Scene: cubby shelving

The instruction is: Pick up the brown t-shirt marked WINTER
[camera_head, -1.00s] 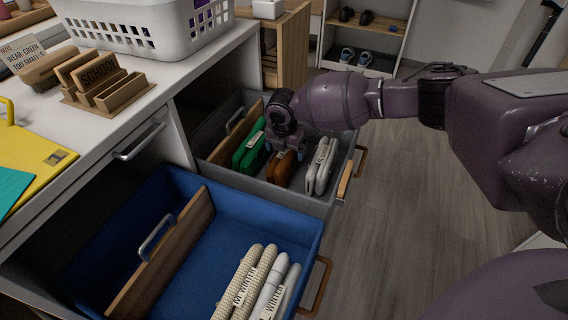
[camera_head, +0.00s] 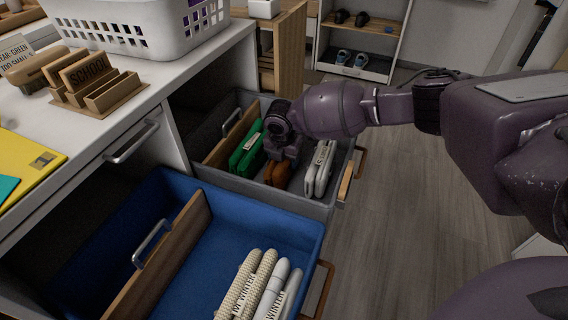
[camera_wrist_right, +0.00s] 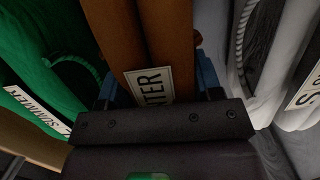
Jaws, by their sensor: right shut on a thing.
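The brown t-shirt (camera_head: 279,175) stands folded in the far grey drawer (camera_head: 262,190), between green and light grey shirts. In the right wrist view the brown t-shirt (camera_wrist_right: 158,40) carries a white label whose visible letters end in "TER"; the rest is covered. My right gripper (camera_head: 284,158) reaches down into that drawer from above. In the wrist view its blue fingers (camera_wrist_right: 160,88) sit on both sides of the brown cloth, shut on it. The shirt is still down in the drawer. My left gripper is not in view.
Green shirts (camera_head: 247,152) stand left of the brown one and light grey shirts (camera_head: 319,168) right of it, both close to the gripper. A blue drawer (camera_head: 240,215) with knit and white clothes is open in front. A white counter (camera_head: 130,110) runs along the left.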

